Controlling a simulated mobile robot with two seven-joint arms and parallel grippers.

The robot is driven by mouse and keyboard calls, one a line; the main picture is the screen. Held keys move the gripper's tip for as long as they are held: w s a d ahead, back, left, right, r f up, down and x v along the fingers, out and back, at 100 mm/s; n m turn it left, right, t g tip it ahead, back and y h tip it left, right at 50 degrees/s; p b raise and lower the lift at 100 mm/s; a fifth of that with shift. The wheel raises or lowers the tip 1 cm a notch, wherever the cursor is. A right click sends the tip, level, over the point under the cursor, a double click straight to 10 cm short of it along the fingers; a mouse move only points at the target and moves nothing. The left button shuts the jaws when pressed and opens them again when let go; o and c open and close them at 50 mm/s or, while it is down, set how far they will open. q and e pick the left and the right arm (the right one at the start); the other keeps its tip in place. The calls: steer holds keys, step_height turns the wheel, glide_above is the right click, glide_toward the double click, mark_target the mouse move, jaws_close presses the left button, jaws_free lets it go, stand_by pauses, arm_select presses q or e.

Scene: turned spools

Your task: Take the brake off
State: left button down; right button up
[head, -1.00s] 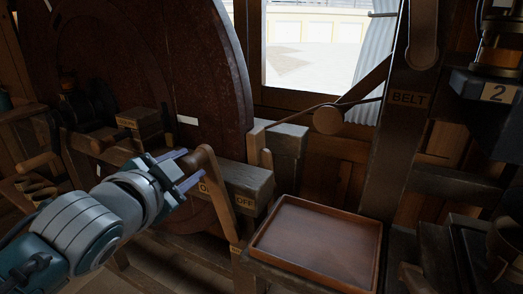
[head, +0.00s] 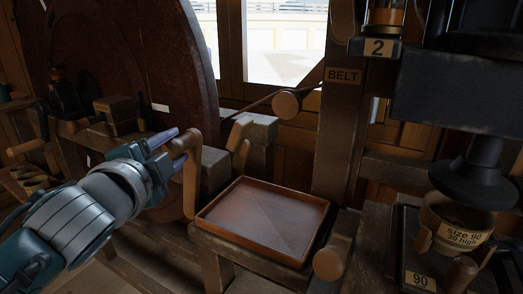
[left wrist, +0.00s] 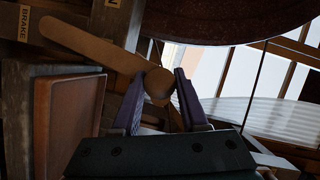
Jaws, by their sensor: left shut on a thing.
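The brake lever (head: 191,181) is a wooden arm with a round knob at its top, beside the big rust-brown wheel (head: 180,75). In the left wrist view the lever (left wrist: 95,47) runs from near the BRAKE label (left wrist: 25,22) to its knob (left wrist: 158,86). My left gripper (head: 173,141) is shut on the knob; its two purple fingers lie on either side of it. The ON and OFF labels are not readable now. My right gripper is not in view.
An empty wooden tray (head: 264,183) sits right of the lever. A post marked BELT (head: 343,76) stands behind it, with a round wooden knob (head: 287,105). A beam (head: 216,165) lies behind the lever.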

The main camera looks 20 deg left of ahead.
arm_select(q)
steer(key=shift+d+f, duration=0.25)
steer(key=shift+d, duration=0.3)
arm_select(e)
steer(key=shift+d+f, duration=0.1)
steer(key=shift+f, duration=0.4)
arm_select(q)
steer(key=shift+s+d+b, duration=0.1)
steer(key=shift+d+b, duration=0.3)
steer(key=shift+d, duration=0.1)
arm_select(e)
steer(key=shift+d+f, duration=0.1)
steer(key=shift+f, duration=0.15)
arm_select(q)
steer(key=shift+d+f, duration=0.2)
steer(key=shift+d, duration=0.25)
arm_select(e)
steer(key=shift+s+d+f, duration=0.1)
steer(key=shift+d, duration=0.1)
arm_select(q)
steer(key=shift+c, duration=2.2)
jaws_free()
steer(key=shift+s, duration=0.1)
steer(key=v, duration=1)
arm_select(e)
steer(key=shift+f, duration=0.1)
arm_select(q)
steer(key=shift+f, duration=0.1)
